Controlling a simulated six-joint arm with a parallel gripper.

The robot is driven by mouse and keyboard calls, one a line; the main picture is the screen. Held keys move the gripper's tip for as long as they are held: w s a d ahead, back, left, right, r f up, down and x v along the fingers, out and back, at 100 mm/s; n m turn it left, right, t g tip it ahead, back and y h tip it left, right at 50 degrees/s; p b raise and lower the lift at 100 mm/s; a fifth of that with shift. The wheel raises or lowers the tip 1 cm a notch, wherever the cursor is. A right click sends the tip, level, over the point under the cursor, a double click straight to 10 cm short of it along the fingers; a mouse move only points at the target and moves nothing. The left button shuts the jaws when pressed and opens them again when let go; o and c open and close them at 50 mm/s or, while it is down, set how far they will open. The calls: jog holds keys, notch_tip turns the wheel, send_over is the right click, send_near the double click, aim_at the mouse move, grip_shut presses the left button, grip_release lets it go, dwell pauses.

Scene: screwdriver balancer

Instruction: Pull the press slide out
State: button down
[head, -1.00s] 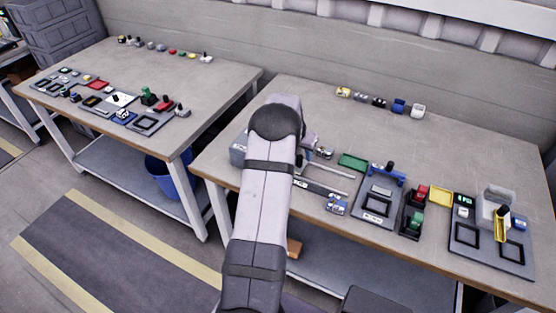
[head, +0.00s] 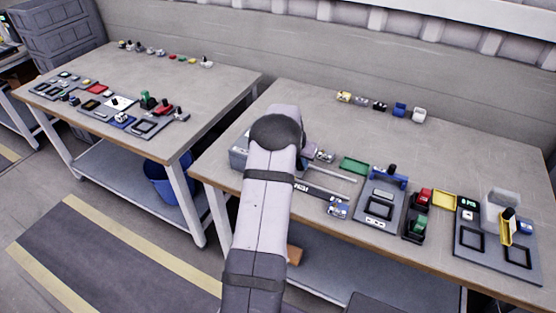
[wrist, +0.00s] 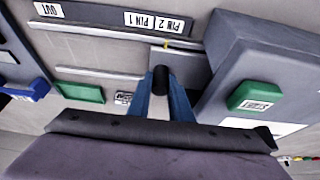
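The press (wrist: 255,70) is a grey box with a green START button (wrist: 255,94), at the right of the wrist view. The press slide (wrist: 182,62) is a light grey plate close beside the press, with an upright black knob (wrist: 161,80). Two pale rails (wrist: 112,73) run left from it, and a dark bar beside them carries PIN and OUT labels. The blue fingers of my gripper (wrist: 161,92) stand on both sides of the knob, with no clear gap seen. In the head view my arm hides the gripper and most of the press (head: 239,153).
A green tray (head: 354,165) and small parts lie beside the rails. A grey fixture with a blue clamp (head: 388,178), a red and green block unit (head: 416,215) and a yellow tray (head: 444,200) stand further right. Several small parts line the back; the table between is clear.

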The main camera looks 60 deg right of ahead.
jog(key=shift+a+f, duration=0.2)
jog(key=shift+f, duration=0.15)
jog(key=shift+s, duration=0.35)
jog(key=shift+s+a+f+p, duration=0.1)
jog(key=shift+s+p, duration=0.55)
jog(key=shift+s, duration=3.2)
jog(key=shift+s+a+p, duration=0.1)
jog(key=shift+s+p, duration=0.5)
jog(key=shift+s, duration=3.25)
jog(key=c, duration=1.5)
grip_release()
jog(key=shift+s, duration=0.1)
jog(key=shift+d, duration=0.1)
